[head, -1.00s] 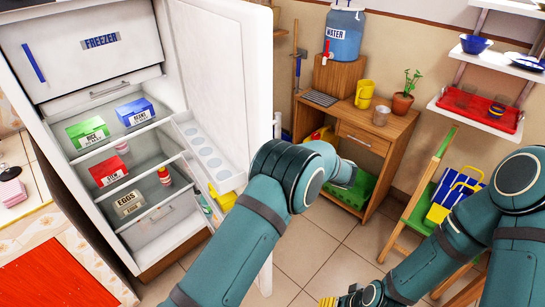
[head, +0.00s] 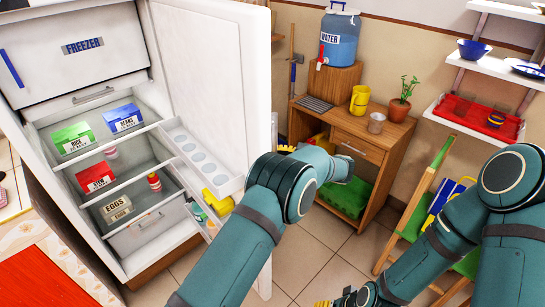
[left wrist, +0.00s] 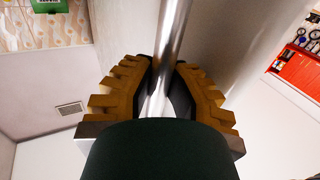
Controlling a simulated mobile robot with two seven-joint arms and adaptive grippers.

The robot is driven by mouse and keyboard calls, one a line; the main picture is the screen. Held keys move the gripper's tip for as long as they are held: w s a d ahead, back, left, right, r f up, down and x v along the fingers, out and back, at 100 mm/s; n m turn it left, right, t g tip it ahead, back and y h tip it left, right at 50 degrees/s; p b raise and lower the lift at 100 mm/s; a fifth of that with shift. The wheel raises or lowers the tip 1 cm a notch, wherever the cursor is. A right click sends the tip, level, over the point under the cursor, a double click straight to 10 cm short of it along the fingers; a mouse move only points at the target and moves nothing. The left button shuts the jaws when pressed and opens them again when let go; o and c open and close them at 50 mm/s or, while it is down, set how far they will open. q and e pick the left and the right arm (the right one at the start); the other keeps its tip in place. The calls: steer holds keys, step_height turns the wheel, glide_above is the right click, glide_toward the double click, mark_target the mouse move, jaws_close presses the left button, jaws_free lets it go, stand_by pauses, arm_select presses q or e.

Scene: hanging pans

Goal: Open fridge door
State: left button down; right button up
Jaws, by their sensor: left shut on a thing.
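The fridge (head: 20,135) stands at the left with its door (head: 210,70) open wide. The door's inner face and its egg rack (head: 200,160) show, and the interior is exposed. A metal bar handle (head: 275,130) shows at the door's outer edge. My left gripper, mostly hidden behind my own wrist in the head view, is shut around the metal handle (left wrist: 175,30); in the left wrist view the gripper (left wrist: 165,85) has a finger on each side of the bar. My right gripper (head: 345,298) is low at the bottom edge, partly cut off and empty-looking; its opening is unclear.
Boxes of food (head: 122,118) sit on the fridge shelves. A wooden desk (head: 378,145) with a water jug (head: 339,40) and a plant stands behind my left arm. A green chair (head: 420,205) and wall shelves are at the right. Tiled floor (head: 320,245) lies between.

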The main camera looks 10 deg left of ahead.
arm_select(q)
steer(key=shift+d, duration=0.2)
steer(key=c, duration=0.9)
jaws_free()
steer(key=shift+s+d, duration=0.1)
steer(key=s+d, duration=0.1)
steer(key=d, duration=1)
steer(key=shift+s+d, duration=0.3)
steer(key=shift+d, duration=0.1)
steer(key=shift+d, duration=0.1)
